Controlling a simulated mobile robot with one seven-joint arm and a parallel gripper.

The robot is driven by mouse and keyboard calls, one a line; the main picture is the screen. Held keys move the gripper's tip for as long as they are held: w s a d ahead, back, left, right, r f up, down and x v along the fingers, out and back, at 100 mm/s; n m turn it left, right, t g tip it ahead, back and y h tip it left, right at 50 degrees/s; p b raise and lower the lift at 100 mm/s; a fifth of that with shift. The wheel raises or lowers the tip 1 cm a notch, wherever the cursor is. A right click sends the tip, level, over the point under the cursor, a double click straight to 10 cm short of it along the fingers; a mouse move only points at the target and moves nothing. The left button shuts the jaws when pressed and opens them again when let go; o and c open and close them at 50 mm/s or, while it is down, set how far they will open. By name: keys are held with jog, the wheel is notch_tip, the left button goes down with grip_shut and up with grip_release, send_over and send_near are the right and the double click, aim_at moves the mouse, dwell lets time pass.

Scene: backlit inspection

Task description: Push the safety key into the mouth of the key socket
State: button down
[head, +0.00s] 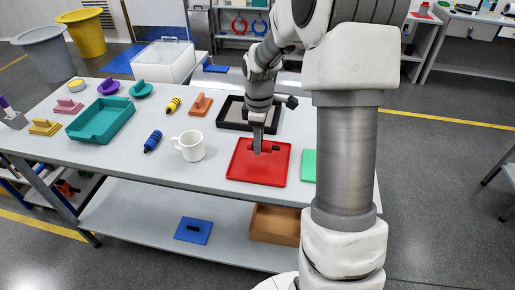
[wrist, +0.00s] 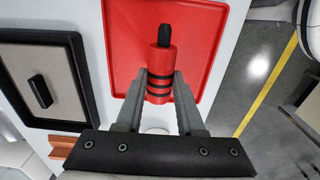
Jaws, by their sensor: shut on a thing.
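The likely safety key, a red cylinder with black bands and a black tip (wrist: 161,62), is between the two fingers of my gripper (wrist: 160,85) in the wrist view. My gripper (head: 257,150) is shut on it over the red tray (head: 240,172). The key lies roughly level, its black tip pointing away from my wrist. I cannot tell whether it touches the tray. I cannot surely identify the key socket; a small black block (wrist: 40,90) stands on the grey floor of a black-rimmed tray (wrist: 75,60), left of the key in the wrist view.
A white mug (head: 191,147) stands left of the red tray. Blue (head: 153,141) and yellow (head: 173,104) banded cylinders, an orange handled piece (head: 201,105) and a teal tray (head: 100,122) lie further left. A green item (head: 308,166) is at the right, partly behind my arm.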

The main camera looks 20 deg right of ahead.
jog(key=s+d+r+p, duration=0.1)
jog(key=s+d+r, duration=0.5)
jog(key=s+d, duration=0.1)
jog(key=shift+s+d+r, duration=0.2)
jog(key=shift+d+r, duration=0.05)
jog(key=shift+d, duration=0.6)
jog(key=c, duration=1.1)
grip_release()
grip_shut()
